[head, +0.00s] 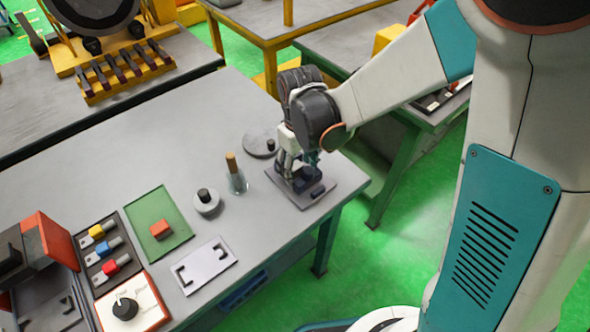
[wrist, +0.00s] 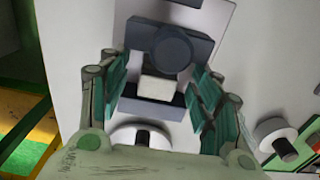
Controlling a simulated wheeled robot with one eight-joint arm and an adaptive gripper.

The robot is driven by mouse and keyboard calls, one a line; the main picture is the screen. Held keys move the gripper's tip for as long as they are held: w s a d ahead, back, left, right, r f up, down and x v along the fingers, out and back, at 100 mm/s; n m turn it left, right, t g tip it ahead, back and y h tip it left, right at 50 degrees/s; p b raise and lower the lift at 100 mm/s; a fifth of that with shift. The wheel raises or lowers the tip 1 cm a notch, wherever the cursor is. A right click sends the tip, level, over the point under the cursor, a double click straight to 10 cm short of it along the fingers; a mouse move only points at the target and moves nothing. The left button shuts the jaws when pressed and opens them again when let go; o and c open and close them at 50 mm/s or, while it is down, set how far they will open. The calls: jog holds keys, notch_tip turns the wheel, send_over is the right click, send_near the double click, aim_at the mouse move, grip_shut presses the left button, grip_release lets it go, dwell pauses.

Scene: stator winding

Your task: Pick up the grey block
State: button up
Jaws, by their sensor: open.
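My gripper (head: 298,168) is over the near right corner of the grey table, above a dark fixture on a flat grey plate (head: 318,196). In the wrist view my gripper (wrist: 163,92) is open, with teal fingers on either side of a pale grey block (wrist: 158,88). The block sits against the dark fixture (wrist: 145,33), between its round part and a lower dark ledge. I cannot tell whether the fingers touch the block. In the head view my gripper hides most of the fixture, and I cannot make out the block there.
A small bottle (head: 236,178) and a white disc with a black knob (head: 207,202) stand left of my gripper. A grey disc (head: 260,143) lies behind it. A green mat (head: 150,205) holds a red block (head: 161,229). The table's right edge is close.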

jog(key=c, duration=1.2)
jog(key=shift+o, duration=0.2)
jog(key=shift+r, duration=0.1)
